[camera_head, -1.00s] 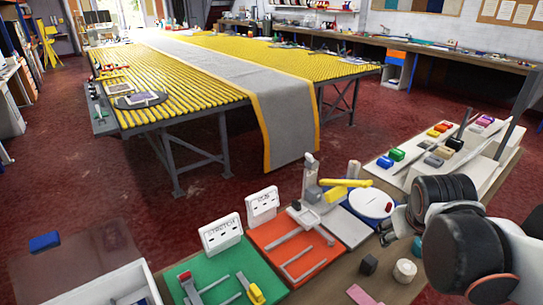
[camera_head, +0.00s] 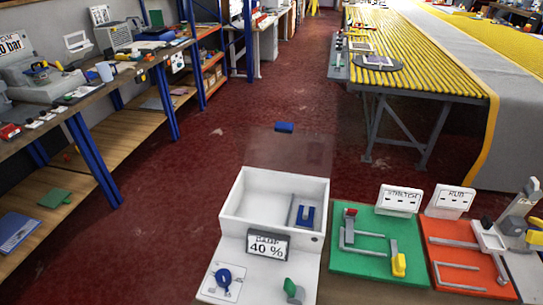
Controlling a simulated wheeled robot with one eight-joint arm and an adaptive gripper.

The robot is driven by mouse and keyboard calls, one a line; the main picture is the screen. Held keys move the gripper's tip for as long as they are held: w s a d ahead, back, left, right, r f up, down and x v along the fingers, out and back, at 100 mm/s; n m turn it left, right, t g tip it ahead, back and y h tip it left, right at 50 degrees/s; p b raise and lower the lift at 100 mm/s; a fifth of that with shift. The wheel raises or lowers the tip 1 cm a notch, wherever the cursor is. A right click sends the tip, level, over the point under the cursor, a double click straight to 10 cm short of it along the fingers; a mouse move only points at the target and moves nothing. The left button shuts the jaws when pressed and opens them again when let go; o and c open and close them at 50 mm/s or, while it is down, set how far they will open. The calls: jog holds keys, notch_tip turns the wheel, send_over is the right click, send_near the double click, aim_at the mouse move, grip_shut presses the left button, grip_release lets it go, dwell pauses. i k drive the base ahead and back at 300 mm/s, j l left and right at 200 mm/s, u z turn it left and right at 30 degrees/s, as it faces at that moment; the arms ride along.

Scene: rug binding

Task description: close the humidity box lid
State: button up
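The humidity box (camera_head: 232,205) is a white open-topped box at the lower middle of the head view. A small sign (camera_head: 268,245) on its front reads about 40 %. Its see-through brownish lid (camera_head: 300,150) stands open, raised at the back of the box. A blue handle (camera_head: 284,127) sits at the lid's far top edge. Inside the box, on the right, lies a blue clip-like piece (camera_head: 305,213) on a grey plate. My gripper does not show in the head view now.
A white ledge with a blue knob (camera_head: 223,277) and a green lever (camera_head: 291,288) is in front. Red floor behind the lid is clear.

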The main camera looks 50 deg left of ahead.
aim_at(286, 128)
jog(key=k+j+z, duration=0.35)
jog(key=k+j, duration=1.25)
jog(key=j+z, duration=0.1)
jog(key=j, duration=0.6)
jog(key=k+j+z, duration=0.1)
jog(key=j, duration=0.55)
jog(key=k+j+z, duration=0.1)
jog(key=j, duration=0.55)
